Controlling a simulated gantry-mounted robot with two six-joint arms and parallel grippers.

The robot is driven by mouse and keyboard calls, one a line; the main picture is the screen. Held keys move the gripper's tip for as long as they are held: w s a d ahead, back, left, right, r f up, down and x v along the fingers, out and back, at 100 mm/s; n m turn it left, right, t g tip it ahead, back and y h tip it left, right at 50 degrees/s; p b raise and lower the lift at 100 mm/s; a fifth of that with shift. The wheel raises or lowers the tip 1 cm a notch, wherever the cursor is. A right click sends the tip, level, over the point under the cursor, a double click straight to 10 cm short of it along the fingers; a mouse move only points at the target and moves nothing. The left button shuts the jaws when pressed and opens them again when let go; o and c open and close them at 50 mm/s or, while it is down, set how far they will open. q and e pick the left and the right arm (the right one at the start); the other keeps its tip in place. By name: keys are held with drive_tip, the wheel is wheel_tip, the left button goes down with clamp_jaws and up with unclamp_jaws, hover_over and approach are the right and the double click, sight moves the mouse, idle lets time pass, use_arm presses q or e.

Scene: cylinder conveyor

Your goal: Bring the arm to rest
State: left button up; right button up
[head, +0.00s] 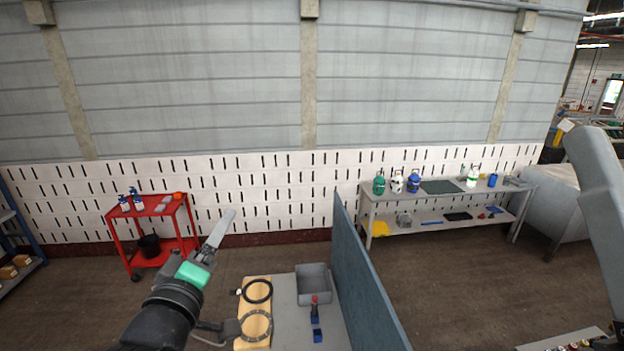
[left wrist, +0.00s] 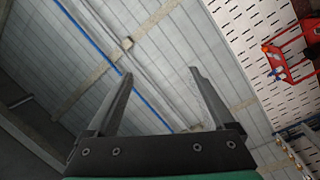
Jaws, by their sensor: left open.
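My left gripper (head: 231,212) is raised in the lower left of the head view, its fingers pointing up and away from the worktable. In the left wrist view my left gripper (left wrist: 160,73) shows two fingers spread apart with nothing between them. Beyond them are the wall and ceiling beams. The grey worktable (head: 284,318) lies to the right of the left gripper. A link of my right arm shows at the right edge of the head view, and its gripper is out of the picture.
On the worktable are a wooden board (head: 254,342) with dark rings, a grey bin (head: 313,284) and a small blue-and-red item (head: 315,310). A blue partition (head: 362,280) stands at its right. A red cart (head: 157,259) and a shelf bench (head: 440,202) stand by the wall.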

use_arm(q)
drive_tip(key=s+a+r+m+t+h, duration=0.1)
drive_tip(key=s+r+m+t, duration=0.8)
drive_tip(key=s+r, duration=1.2)
drive_tip(key=shift+s+a+r+m, duration=0.15)
drive_tip(key=shift+s+r+m, duration=0.25)
drive_tip(key=shift+s+m, duration=0.8)
drive_tip(key=shift+s, duration=0.1)
